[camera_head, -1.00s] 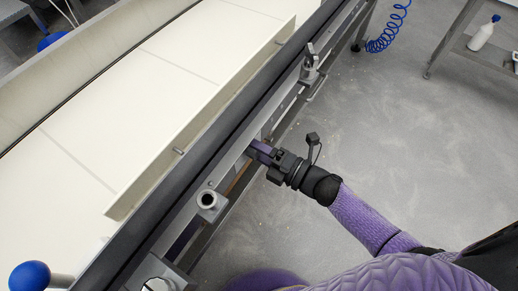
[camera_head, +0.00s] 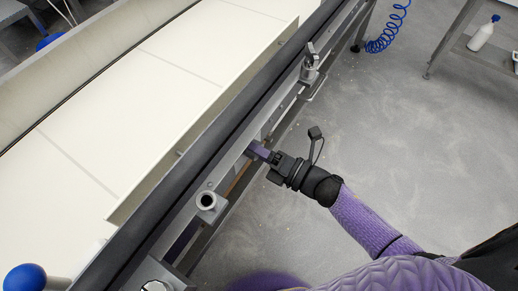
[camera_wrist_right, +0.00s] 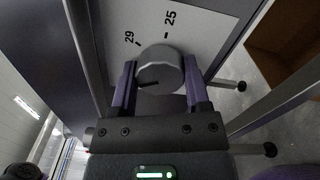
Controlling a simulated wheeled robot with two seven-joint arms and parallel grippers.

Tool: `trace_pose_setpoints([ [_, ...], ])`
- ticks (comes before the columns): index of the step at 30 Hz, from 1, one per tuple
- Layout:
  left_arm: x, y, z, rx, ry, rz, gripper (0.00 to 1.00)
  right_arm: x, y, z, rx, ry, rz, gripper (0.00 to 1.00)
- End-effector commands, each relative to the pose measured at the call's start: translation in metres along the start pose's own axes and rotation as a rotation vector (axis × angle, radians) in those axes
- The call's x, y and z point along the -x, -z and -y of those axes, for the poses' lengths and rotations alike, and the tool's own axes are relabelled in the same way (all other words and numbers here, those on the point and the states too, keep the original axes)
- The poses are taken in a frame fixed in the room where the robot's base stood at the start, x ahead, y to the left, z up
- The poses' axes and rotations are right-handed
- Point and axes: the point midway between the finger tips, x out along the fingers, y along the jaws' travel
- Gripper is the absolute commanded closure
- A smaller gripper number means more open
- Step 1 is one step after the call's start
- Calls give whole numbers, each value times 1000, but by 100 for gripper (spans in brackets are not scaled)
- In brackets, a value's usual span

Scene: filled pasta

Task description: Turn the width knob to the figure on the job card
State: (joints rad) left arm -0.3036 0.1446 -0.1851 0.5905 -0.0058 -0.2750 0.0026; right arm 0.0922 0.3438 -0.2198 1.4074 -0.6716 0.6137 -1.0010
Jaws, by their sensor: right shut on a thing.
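The width knob (camera_wrist_right: 160,68) is a grey faceted knob in the right wrist view, with a dark pointer line on its lower left side. It sits on a pale scale plate (camera_wrist_right: 195,30) that shows the figures 29 and 25 with tick marks. My right gripper (camera_wrist_right: 159,84) is shut on the knob, one purple finger on each side. In the head view my right gripper (camera_head: 256,150) reaches in at the side of the conveyor frame, and the knob is hidden there. The job card is not visible. My left gripper is not in view.
The long conveyor (camera_head: 150,110) with a cream belt runs diagonally, with a dark rail along its near side. A metal clamp (camera_head: 309,68) and a round socket (camera_head: 206,201) stick out of the rail. A blue ball handle (camera_head: 27,278) is at lower left.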

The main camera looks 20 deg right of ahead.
Motion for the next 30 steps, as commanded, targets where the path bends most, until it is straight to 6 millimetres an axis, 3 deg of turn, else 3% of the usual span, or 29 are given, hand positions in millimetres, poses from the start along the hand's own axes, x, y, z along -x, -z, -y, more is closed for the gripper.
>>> trace_pose_setpoints([
  [2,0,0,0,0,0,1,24,1,1,1,-1,4,-1,98],
  [3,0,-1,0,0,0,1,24,1,1,1,-1,3,-1,31],
  [7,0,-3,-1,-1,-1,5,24,0,1,1,-1,2,-1,4],
  [17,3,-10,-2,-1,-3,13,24,7,0,0,-1,3,-1,4],
  [24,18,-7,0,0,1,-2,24,65,0,-2,-2,4,0,4],
  [30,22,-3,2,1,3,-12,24,96,0,0,-1,3,-1,4],
])
